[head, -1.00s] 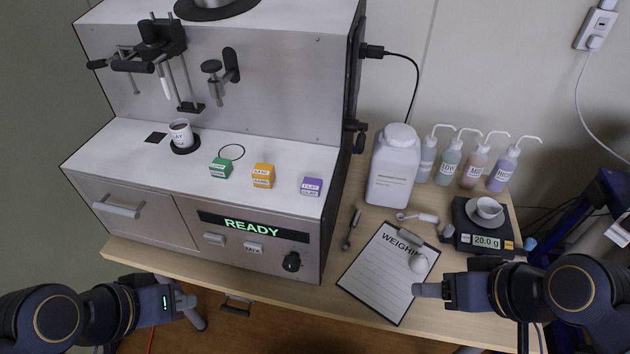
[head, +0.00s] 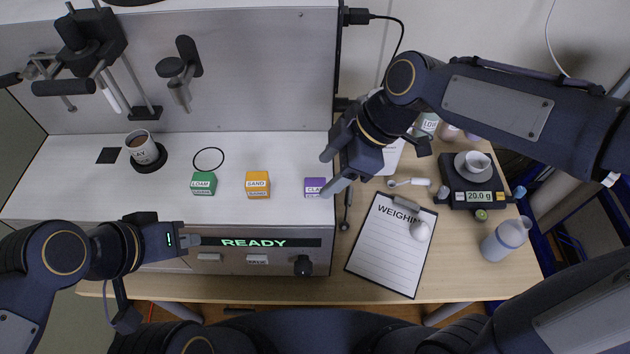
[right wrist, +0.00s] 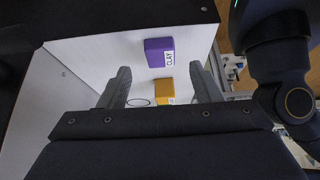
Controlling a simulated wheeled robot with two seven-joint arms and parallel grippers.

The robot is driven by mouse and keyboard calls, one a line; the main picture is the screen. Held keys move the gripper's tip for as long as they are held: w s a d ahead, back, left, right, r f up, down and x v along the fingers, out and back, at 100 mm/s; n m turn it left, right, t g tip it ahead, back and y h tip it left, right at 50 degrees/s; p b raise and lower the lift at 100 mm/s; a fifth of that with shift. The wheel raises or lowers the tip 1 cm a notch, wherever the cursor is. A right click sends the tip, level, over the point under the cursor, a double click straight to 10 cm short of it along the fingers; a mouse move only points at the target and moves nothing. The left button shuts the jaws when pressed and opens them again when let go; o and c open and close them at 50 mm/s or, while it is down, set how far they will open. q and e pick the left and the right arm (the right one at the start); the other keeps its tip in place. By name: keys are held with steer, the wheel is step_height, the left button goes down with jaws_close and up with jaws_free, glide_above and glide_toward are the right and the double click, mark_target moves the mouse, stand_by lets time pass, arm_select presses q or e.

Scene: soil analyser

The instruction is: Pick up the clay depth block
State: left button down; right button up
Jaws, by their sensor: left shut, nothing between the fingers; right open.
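The clay depth block is a small purple block with a white CLAY label (head: 315,187). It sits at the right end of the analyser's white shelf. My right gripper (head: 331,170) is open, just above and to the right of the block in the head view. In the right wrist view the purple block (right wrist: 157,52) shows beyond and between the open fingers (right wrist: 160,72), with nothing held. My left gripper (head: 194,241) is shut and empty in front of the analyser's READY display.
An orange SAND block (head: 257,185) and a green LOAM block (head: 203,183) stand left of the clay block. A cup (head: 142,148) stands on a dark disc. The clipboard (head: 385,250), scale (head: 474,182) and a bottle (head: 503,241) are on the table to the right.

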mark_target(317, 185)
steer(key=shift+x, duration=1.85)
steer(key=shift+d, duration=0.15)
steer(key=c, duration=1.1)
steer(key=shift+o, duration=0.2)
